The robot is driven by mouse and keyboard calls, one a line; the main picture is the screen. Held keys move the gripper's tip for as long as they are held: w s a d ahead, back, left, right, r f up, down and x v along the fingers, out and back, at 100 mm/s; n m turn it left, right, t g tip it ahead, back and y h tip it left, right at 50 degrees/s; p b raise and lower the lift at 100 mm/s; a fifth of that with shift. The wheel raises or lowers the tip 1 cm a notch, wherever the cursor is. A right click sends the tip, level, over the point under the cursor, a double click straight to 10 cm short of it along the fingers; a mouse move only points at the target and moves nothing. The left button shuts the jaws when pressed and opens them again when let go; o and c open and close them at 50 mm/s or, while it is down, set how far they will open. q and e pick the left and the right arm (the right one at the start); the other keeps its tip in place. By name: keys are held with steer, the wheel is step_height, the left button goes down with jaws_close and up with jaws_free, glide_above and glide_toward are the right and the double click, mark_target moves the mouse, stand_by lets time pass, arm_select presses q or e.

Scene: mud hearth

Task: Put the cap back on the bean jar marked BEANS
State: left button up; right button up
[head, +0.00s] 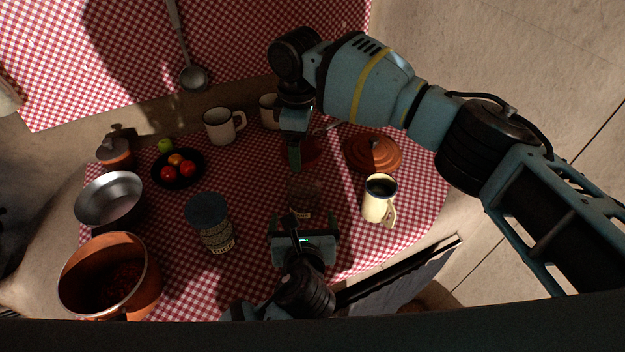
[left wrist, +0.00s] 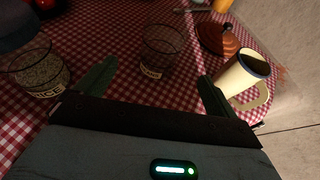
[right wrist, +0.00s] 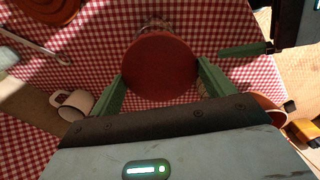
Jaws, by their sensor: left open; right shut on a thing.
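The bean jar (head: 302,199) is clear glass and stands upright and uncapped on the checked cloth. Its small label shows in the left wrist view, where the jar (left wrist: 160,50) stands just beyond my fingertips. My left gripper (head: 304,222) is open, low on the near side of the jar, its fingers pointing at it. My right gripper (right wrist: 160,80) is shut on a round red cap (right wrist: 160,66), held above the table on the far side of the jar. The cap (head: 311,150) is partly hidden by the gripper in the head view.
A jar with a blue lid (head: 207,209), marked RICE, stands left of the bean jar. A cream mug (head: 375,207) and a terracotta lid (head: 373,150) are to the right. A copper pot (head: 78,300), metal bowl (head: 109,198), fruit plate (head: 178,183) and white mug (head: 221,127) stand further left.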

mark_target(304, 195)
steer(key=shift+w+d, duration=0.2)
steer(key=shift+w, duration=0.25)
arm_select(q)
steer(key=shift+w+d, duration=0.25)
steer(key=shift+w, duration=0.15)
steer(key=shift+s+r, duration=0.1)
arm_select(e)
steer(key=shift+s+r, duration=0.1)
steer(key=shift+s, duration=0.05)
arm_select(q)
steer(key=x, duration=1.2)
steer(key=c, duration=1.5)
steer(key=shift+o, duration=0.2)
arm_select(e)
steer(key=shift+f, duration=2.5)
